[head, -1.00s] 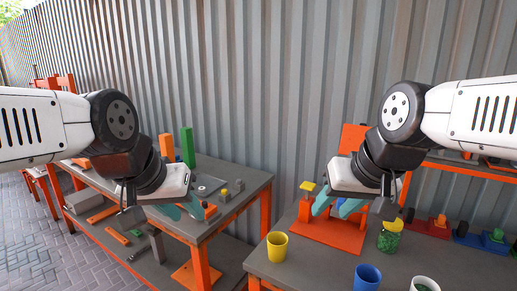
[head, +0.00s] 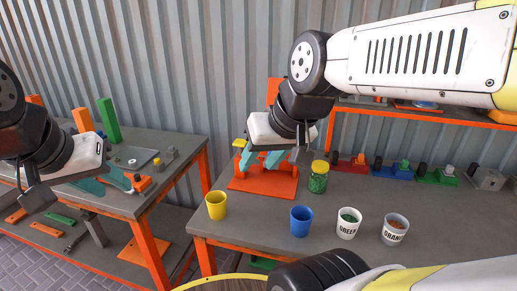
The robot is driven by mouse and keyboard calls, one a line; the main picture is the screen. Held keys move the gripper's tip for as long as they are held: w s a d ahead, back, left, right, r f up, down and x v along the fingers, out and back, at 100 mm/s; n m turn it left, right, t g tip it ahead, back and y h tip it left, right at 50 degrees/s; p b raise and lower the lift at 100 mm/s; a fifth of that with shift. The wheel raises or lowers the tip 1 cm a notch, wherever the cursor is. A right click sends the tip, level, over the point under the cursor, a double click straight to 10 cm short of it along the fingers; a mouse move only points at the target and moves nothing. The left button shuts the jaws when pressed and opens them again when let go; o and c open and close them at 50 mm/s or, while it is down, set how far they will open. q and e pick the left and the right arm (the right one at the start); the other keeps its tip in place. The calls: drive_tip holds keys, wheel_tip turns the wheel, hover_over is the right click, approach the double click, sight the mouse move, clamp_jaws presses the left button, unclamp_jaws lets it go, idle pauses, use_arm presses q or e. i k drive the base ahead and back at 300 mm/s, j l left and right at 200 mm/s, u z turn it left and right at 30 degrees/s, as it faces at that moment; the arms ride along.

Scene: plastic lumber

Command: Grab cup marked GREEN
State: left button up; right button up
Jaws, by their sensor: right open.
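The cup marked GREEN (head: 348,226) is white, stands upright on the near right table and holds green bits. A similar white cup marked ORANGE (head: 395,232) stands just right of it, with orange bits inside. My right gripper (head: 263,161) is open and empty, with teal fingers pointing down above the orange stand, to the left of and behind the GREEN cup. My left gripper (head: 108,184) is at the far left, over the other table, well away from the cups; its teal fingers look apart and empty.
A blue cup (head: 301,221) stands left of the GREEN cup, a yellow cup (head: 216,205) at the table's left edge. Several coloured blocks line the back of the grey table (head: 445,215). The table's right side is clear.

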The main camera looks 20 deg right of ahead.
sight(350, 219)
drive_tip(key=z, duration=1.7)
drive_tip(key=u, duration=0.3)
drive_tip(key=k+l+u, duration=0.1)
drive_tip(key=l+u, duration=0.15)
drive_tip(key=u, duration=0.25)
drive_tip(key=k+l+u, duration=0.15)
drive_tip(key=u, duration=0.35)
drive_tip(key=k+l+u, duration=0.15)
drive_tip(key=u, duration=0.35)
drive_tip(key=k+l, duration=0.7)
drive_tip(key=i+l, duration=0.1)
drive_tip(key=l, duration=0.25)
